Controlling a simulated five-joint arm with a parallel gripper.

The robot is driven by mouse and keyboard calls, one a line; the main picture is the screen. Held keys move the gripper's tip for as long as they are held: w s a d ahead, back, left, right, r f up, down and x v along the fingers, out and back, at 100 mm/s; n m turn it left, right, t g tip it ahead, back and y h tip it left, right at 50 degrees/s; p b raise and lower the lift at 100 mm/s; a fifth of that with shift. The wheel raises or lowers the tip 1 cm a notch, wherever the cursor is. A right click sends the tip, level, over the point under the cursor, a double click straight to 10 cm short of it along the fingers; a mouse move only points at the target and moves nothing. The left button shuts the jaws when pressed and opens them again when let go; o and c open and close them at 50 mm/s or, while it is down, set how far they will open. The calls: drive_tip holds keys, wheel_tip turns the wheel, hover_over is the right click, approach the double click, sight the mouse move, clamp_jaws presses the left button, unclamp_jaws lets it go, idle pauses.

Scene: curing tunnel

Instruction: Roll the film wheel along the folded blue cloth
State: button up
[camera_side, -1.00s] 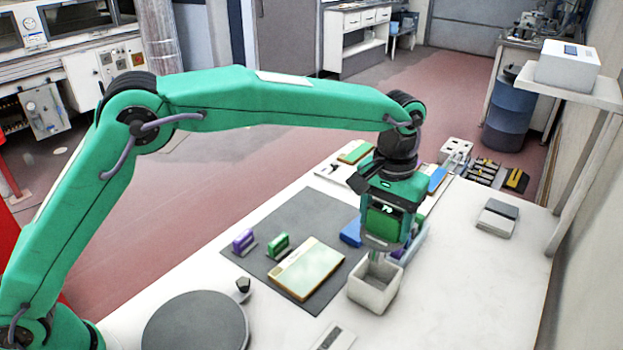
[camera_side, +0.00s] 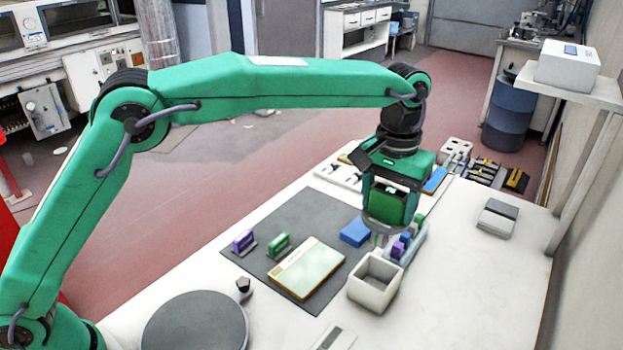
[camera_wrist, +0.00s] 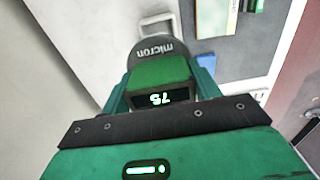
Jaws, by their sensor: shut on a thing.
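My gripper (camera_side: 381,241) points down just behind and above the square white box, shut on the film wheel.
The open white box (camera_side: 374,288) stands close in front of my gripper. A light rack (camera_side: 418,246) with purple and green blocks is just right. The dark mat (camera_side: 307,222) holds a cream panel (camera_side: 306,268), a purple holder (camera_side: 244,242) and a green holder (camera_side: 278,246).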

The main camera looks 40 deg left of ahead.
sight(390, 190)
drive_tip(key=shift+r, duration=1.9)
drive_tip(key=w+a+f, duration=1)
drive_tip(key=a, duration=0.1)
drive_tip(key=shift+a+m, duration=0.3)
drive_tip(key=shift+a, duration=0.1)
drive_tip(key=shift+f, duration=0.1)
drive_tip(key=shift+f, duration=2.5)
drive_tip(key=shift+f, duration=0.5)
